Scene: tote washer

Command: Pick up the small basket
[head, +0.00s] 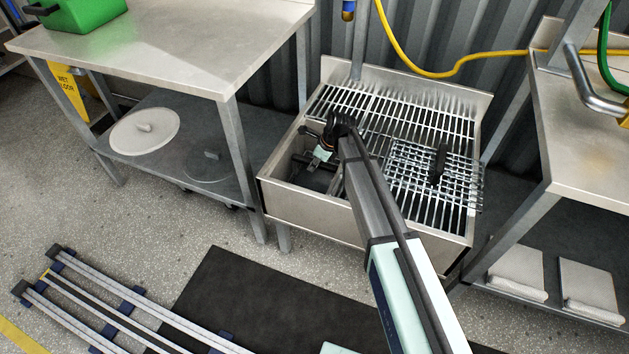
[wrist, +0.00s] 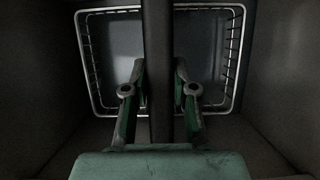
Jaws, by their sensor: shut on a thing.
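The small basket (wrist: 236,62) is a rectangular wire basket with a pale metal rim, seen from above in the wrist view. A dark bar, its handle (wrist: 158,28), runs across its middle. My gripper (wrist: 160,76) is over the basket's middle with its two fingers closed on either side of the handle. In the head view my gripper (head: 322,154) reaches down into the open front-left part of the steel sink (head: 310,212). The basket is mostly hidden in the dark there, and I cannot tell whether it touches the sink floor.
Slatted grates (head: 400,110) cover the sink's back and right. A loose grate (head: 462,180) with a black handle lies on the right. Dark walls stand close around the basket. Steel tables flank the sink, left (head: 180,50) and right (head: 590,165). A yellow hose (head: 420,72) hangs behind.

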